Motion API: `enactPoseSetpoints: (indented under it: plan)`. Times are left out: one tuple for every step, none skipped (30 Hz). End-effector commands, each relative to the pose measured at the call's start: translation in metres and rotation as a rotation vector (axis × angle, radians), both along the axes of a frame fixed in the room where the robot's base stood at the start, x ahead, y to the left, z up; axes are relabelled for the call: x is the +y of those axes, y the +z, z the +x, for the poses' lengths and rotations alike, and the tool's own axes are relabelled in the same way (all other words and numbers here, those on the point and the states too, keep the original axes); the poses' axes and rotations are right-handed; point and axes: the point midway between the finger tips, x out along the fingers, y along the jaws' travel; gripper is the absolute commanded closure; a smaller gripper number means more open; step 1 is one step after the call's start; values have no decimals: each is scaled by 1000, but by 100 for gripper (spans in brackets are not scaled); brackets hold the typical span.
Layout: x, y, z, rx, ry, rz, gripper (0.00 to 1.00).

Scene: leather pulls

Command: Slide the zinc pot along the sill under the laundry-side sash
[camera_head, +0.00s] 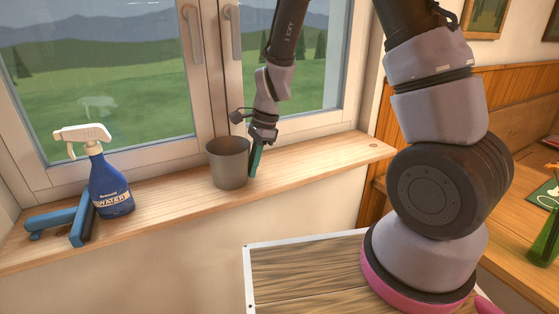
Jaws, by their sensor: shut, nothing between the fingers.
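A grey zinc pot (228,165) stands upright on the wooden window sill (322,152), in front of the frame between the two window panes. My gripper (254,160) is at the pot's right side, its teal fingers pointing down close to the pot's wall. The fingers are shut, with nothing between them. The left sash (197,62) and the right sash (229,62) each have an upright handle and look closed.
A blue spray bottle (110,187) with a white trigger stands left of the pot. A blue tool (66,220), perhaps a squeegee, lies at the sill's left end. Bare sill lies between bottle and pot, and right of my gripper. A wooden table (515,225) is at right.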

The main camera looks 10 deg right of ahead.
Motion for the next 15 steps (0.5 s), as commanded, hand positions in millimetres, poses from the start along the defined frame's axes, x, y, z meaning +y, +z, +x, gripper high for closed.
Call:
enactPoseSetpoints:
  plan:
    - [17,0,-6,1,9,0,100]
    - [25,0,-9,1,8,0,100]
    - [37,0,-12,1,8,0,100]
    - [46,0,-15,0,9,0,100]
    - [54,0,-18,0,9,0,100]
    - [65,-1,-21,1,9,0,100]
    - [72,-1,-23,0,8,0,100]
    - [80,0,-26,0,8,0,100]
    - [88,0,-28,-1,6,0,100]
    - [94,0,-30,-1,6,0,100]
    - [99,0,-31,0,4,0,100]
    - [104,0,-33,0,4,0,100]
    - [107,0,-34,0,3,0,100]
    - [110,0,-34,0,2,0,100]
    - [112,0,-35,1,1,0,100]
